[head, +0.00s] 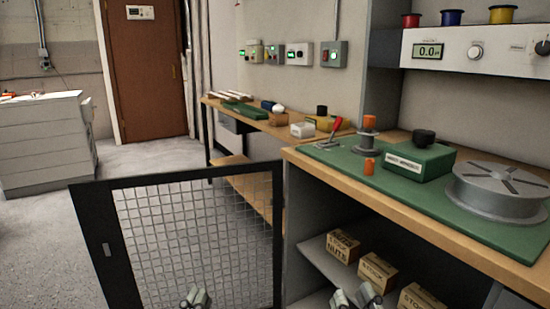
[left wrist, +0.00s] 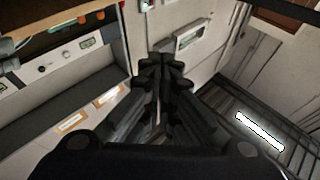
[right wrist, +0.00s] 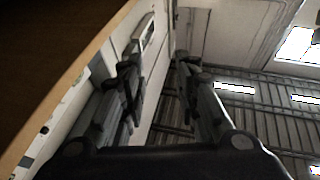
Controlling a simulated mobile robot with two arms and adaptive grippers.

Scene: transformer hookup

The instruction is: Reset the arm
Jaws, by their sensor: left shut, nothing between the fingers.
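My left gripper (head: 195,296) shows at the bottom edge of the head view, in front of the mesh door. Its fingers are together and empty, and the left wrist view also shows the fingertips (left wrist: 164,64) meeting. My right gripper (head: 355,296) shows at the bottom edge further right, in front of the shelf under the bench. In the right wrist view its fingers (right wrist: 157,64) stand apart with nothing between them. Most of both arms is outside the head view.
A black-framed mesh door (head: 195,230) stands open at the left of the workbench (head: 440,226). Labelled boxes (head: 377,271) sit on the shelf (head: 318,250) below. A green mat (head: 455,212) carries a spool (head: 500,190) and a green box (head: 419,164). Open floor (head: 40,240) lies left.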

